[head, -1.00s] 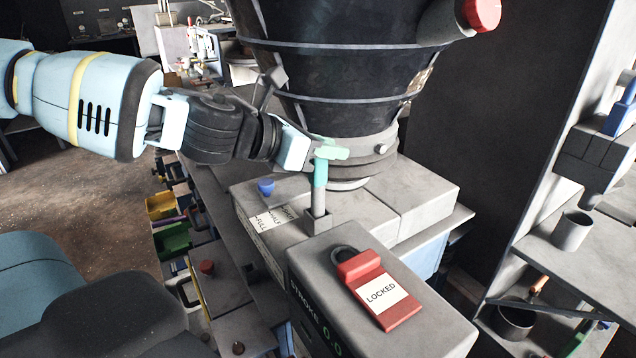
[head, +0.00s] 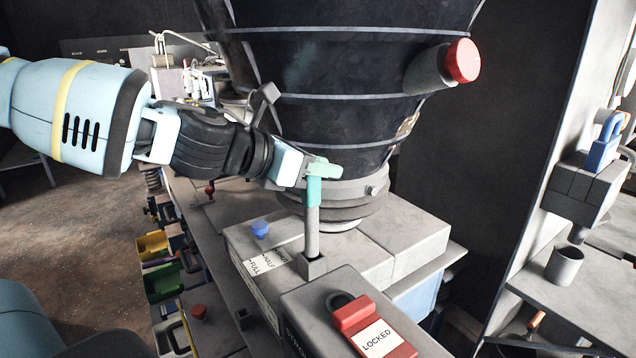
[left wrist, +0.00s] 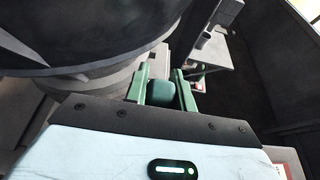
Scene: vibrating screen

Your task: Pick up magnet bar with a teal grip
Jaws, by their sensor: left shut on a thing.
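The magnet bar (head: 313,232) is a grey upright rod with a teal grip (head: 314,192) at its top. My left gripper (head: 322,168) is shut on the teal grip from the left. In the left wrist view, the dark teal grip (left wrist: 162,93) sits between the two green fingers of the left gripper (left wrist: 161,86). The rod stands above the small grey socket (head: 312,267) on the machine top. Its lower end meets the socket opening, and I cannot tell whether it is fully clear. My right gripper is not in view.
The big black hopper (head: 340,120) stands right behind the gripper. A red LOCKED tag (head: 378,337) lies in front, and a blue knob (head: 260,229) is left of the socket. A shelf with a grey cup (head: 564,266) stands at the right.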

